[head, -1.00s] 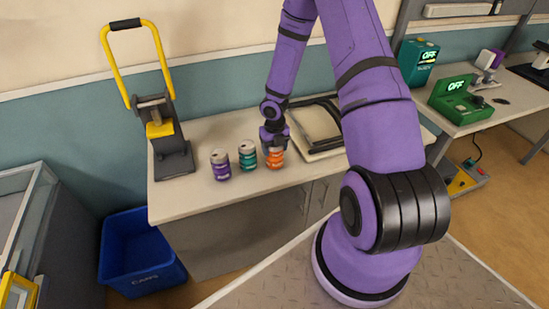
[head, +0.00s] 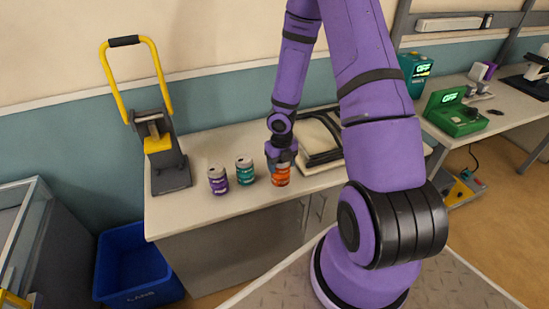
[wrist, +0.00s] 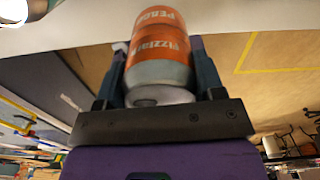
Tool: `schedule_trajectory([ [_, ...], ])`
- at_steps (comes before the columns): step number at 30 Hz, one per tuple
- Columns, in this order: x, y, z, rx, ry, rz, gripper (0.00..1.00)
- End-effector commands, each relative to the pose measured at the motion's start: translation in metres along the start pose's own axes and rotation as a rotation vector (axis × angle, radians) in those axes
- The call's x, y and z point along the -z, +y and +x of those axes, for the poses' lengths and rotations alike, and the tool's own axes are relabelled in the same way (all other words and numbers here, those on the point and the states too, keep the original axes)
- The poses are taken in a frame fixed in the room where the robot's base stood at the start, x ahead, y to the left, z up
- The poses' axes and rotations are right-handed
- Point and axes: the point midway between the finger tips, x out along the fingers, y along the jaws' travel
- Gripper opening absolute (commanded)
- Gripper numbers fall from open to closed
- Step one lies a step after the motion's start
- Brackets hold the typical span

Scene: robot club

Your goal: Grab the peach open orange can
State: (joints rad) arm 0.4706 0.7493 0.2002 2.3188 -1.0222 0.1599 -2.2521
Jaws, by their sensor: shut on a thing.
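The orange can (head: 281,176) stands at the right end of a row of three cans on the counter in the head view. I cannot tell whether the can touches the counter.
A teal can (head: 245,172) and a purple can (head: 218,181) stand left of the orange can. A can crusher with a yellow handle (head: 160,146) stands at the counter's left. A blue bin (head: 138,262) is on the floor below. A framed tray (head: 318,160) lies right of my gripper.

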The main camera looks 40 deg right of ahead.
Motion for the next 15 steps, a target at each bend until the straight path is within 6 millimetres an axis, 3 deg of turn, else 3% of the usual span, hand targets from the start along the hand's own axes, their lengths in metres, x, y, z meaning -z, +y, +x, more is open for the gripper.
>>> schedule_trajectory([
  [3,0.025,-0.001,-0.003,0.002,0.002,-0.005,0.29],
  [15,0.072,-0.004,-0.007,0.001,0.001,-0.004,0.29],
])
